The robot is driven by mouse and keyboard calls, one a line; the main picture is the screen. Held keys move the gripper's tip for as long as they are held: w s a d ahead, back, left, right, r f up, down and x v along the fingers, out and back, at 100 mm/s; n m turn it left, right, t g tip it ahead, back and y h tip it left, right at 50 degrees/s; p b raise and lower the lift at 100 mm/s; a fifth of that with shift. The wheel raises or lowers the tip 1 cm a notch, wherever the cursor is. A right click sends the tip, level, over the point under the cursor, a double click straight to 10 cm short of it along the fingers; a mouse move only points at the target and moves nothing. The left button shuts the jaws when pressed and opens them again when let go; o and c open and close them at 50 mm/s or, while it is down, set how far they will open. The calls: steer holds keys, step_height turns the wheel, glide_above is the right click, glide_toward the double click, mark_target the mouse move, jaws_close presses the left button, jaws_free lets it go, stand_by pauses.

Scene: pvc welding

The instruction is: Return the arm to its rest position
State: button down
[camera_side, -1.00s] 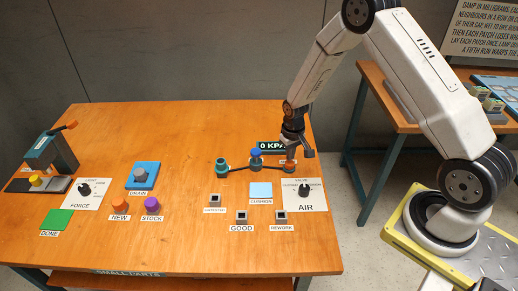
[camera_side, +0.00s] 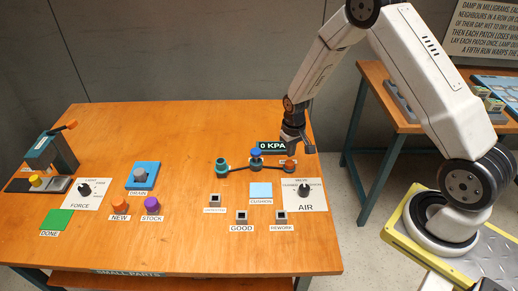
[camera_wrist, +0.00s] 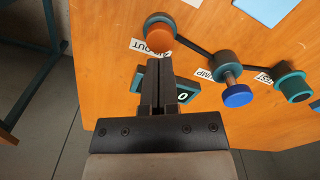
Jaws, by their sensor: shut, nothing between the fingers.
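My gripper (camera_side: 303,146) hangs above the back right part of the wooden table, near the pipe assembly. In the wrist view my gripper (camera_wrist: 159,66) has its two fingers together with nothing between them. Just beyond the fingertips in that view is an orange-capped fitting (camera_wrist: 160,36). In the side view the orange fitting (camera_side: 290,164) stands just below and left of my gripper. A gap shows between them.
A blue knob (camera_side: 256,153) and a teal fitting (camera_side: 221,166) stand left of the orange fitting, with a "0 KPA" display (camera_side: 272,146) behind. The AIR dial (camera_side: 304,189) lies in front. A second table (camera_side: 390,118) stands behind right. Space above the table is free.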

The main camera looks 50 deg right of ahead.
steer(key=shift+s+a+r, duration=0.1)
steer(key=shift+a+r, duration=0.15)
steer(key=shift+r, duration=0.3)
steer(key=s+a+r+n+t, duration=0.1)
steer(key=s+a+r, duration=0.3)
steer(key=s+r, duration=0.3)
steer(key=s+a+r+n+t, duration=0.1)
steer(key=s+a+r+n, duration=0.1)
steer(key=s+a+r, duration=0.3)
step_height(320, 180, up, 3)
steer(key=shift+s+a+r+t, duration=0.2)
steer(key=shift+s+t, duration=0.1)
steer(key=shift+s, duration=0.9)
